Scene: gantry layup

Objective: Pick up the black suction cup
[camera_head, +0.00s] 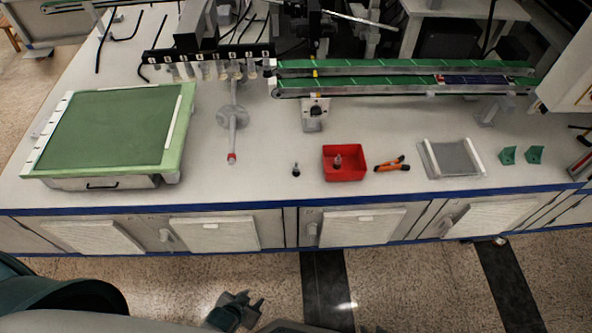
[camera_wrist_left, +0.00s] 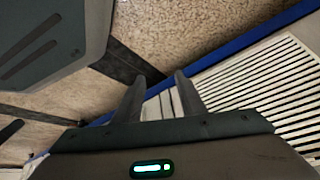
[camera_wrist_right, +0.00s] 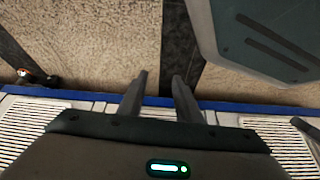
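A small black suction cup (camera_head: 296,170) stands on the white worktop, just left of the red bin (camera_head: 345,177). A similar small dark piece with a lighter top (camera_head: 337,160) is inside the red bin. My left gripper (camera_head: 250,302) is low in the head view, in front of the bench and well apart from the cup. In the left wrist view its fingers (camera_wrist_left: 160,80) are apart with nothing between them. In the right wrist view my right gripper's fingers (camera_wrist_right: 160,78) are also apart and empty. Neither wrist view shows the cup.
Orange-handled pliers (camera_head: 392,165), a grey tray (camera_head: 452,158) and green brackets (camera_head: 522,155) lie to the right. A large green-topped board (camera_head: 110,125) is on the left, and a grey stand (camera_head: 232,118) beside it. A green conveyor (camera_head: 370,84) runs behind. The worktop around the cup is clear.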

